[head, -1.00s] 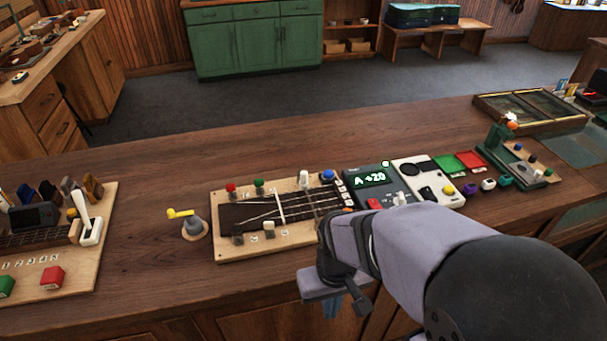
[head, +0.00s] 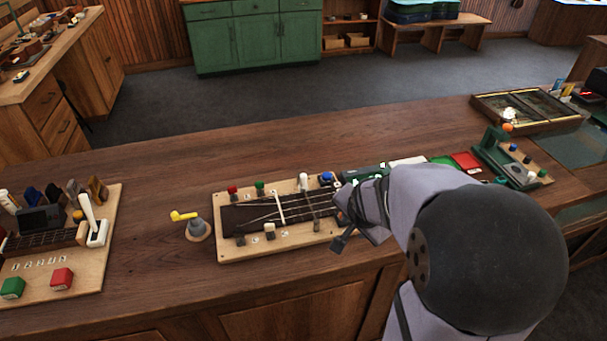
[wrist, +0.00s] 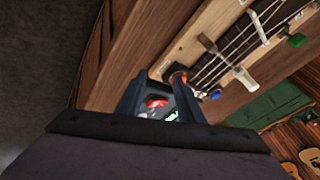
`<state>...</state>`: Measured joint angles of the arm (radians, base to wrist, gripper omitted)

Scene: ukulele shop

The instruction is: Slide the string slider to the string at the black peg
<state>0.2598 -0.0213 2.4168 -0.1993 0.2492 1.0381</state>
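The fretted string board (head: 226,252) lies on the counter, with strings over a dark neck and a white bar (head: 279,207) across them. Red (head: 232,189), green (head: 259,187), white (head: 303,181) and blue (head: 326,178) pegs stand along its far edge. Dark pegs (head: 240,239) and a cream block (head: 269,230) are on the near side. I cannot tell which part is the string slider or which peg is black. My gripper (wrist: 158,76) is open at the board's right end. An orange knob (wrist: 179,77) is beside one fingertip; contact is unclear.
My arm mostly hides the tuner (head: 362,173); a red button (wrist: 156,102) shows between my fingers. A yellow-handled crank (head: 197,228) stands left of the board. A green-framed stand (head: 492,150) is at right. Bare counter lies behind the board.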

